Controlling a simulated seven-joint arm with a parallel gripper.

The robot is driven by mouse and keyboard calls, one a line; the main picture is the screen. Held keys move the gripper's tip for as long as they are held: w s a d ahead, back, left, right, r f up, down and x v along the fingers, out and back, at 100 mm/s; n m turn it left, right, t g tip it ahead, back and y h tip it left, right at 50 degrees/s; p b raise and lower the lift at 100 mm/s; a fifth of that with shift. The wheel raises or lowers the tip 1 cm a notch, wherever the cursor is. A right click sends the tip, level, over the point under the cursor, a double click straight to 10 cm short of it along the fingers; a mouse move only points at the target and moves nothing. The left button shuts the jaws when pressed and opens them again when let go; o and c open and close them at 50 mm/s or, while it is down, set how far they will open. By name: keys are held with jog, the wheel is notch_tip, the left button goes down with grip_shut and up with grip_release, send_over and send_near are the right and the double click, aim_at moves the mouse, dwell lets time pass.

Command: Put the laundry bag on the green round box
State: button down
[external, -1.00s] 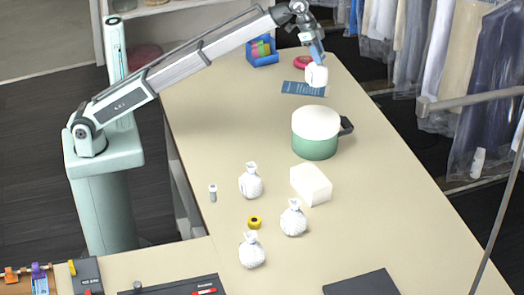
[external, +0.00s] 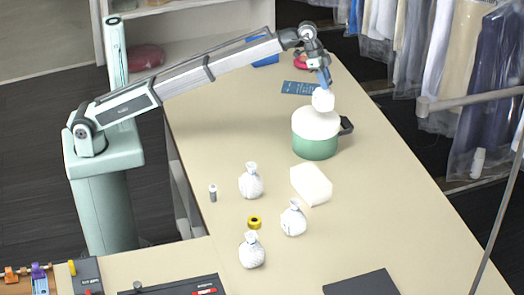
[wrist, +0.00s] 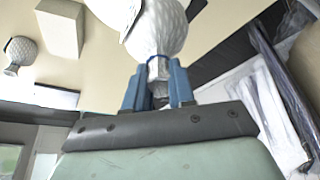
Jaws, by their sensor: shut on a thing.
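The green round box (external: 315,148) has a white top and a dark side handle and stands on the table. My gripper (external: 324,86) is above it, fingers down, shut on the neck of a white laundry bag (external: 323,101). The bag overlaps the box's white top in the external view; I cannot tell whether it touches. In the wrist view the blue fingers (wrist: 159,88) pinch the neck of the white textured bag (wrist: 160,30).
Other white bags stand nearer the front (external: 251,182), (external: 293,219), (external: 252,251). A blue card (external: 303,88) lies behind the box. A metal rail (external: 470,99) is at right.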

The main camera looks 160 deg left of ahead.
aim_at(326, 91)
jog(key=shift+f, duration=2)
jog(key=c, duration=1)
grip_release()
jog(key=shift+f, duration=0.15)
jog(key=shift+o, duration=0.2)
jog(key=v, duration=1.2)
